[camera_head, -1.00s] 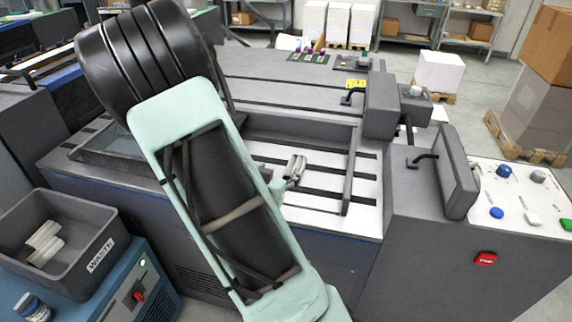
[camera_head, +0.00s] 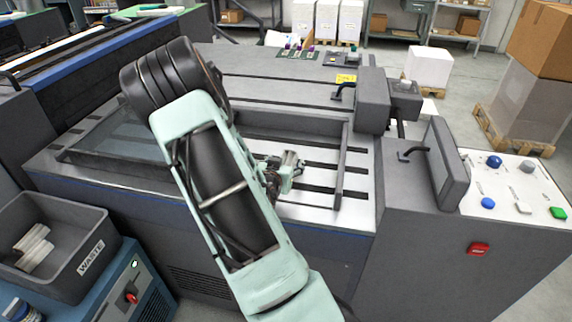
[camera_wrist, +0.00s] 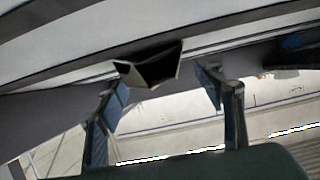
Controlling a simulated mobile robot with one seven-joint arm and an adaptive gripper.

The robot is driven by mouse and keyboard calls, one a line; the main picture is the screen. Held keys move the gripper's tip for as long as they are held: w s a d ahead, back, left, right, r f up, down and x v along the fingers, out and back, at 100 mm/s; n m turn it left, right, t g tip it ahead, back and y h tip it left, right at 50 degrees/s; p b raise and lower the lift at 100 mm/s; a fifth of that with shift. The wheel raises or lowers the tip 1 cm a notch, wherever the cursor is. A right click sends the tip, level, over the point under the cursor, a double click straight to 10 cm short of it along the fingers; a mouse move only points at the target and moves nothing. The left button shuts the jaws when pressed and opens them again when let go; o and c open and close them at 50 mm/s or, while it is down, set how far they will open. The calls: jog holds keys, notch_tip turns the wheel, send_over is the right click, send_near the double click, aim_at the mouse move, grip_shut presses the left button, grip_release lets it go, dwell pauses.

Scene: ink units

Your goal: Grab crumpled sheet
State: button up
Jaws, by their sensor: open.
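The crumpled sheet (camera_head: 291,158) is a small pale, folded piece on the slotted press bed. It is partly hidden by my gripper (camera_head: 283,172) in the head view. In the wrist view the sheet (camera_wrist: 150,68) shows as a pale folded shape with a dark hollow, just beyond and between the fingertips. My gripper (camera_wrist: 165,88) is open there, with one finger on each side and a clear gap to the right finger. I cannot tell whether a finger touches the sheet.
The grey press frame rail (camera_head: 343,165) stands right of the sheet. A waste bin (camera_head: 100,222) with pale crumpled pieces is at the lower left. A control panel (camera_head: 515,178) with coloured buttons is at the right. Dark slots cross the bed.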

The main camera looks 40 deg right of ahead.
aim_at(285, 162)
jog(key=c, duration=1)
jog(key=shift+r, duration=0.1)
jog(key=shift+c, duration=0.2)
jog(key=shift+r, duration=0.5)
notch_tip(285, 162, up, 2)
jog(key=shift+w+r+p, duration=0.1)
jog(key=shift+r+p, duration=0.05)
jog(key=shift+p, duration=0.15)
jog(key=s+a+r+p, duration=0.2)
jog(key=s+r+p, duration=0.2)
jog(key=p, duration=0.5)
jog(key=s+a+r+p, duration=0.3)
jog(key=s+r+p, duration=0.2)
jog(key=s+p, duration=0.4)
jog(key=shift+a+r+p, duration=0.25)
jog(key=shift+r+p, duration=0.05)
jog(key=shift+p, duration=0.45)
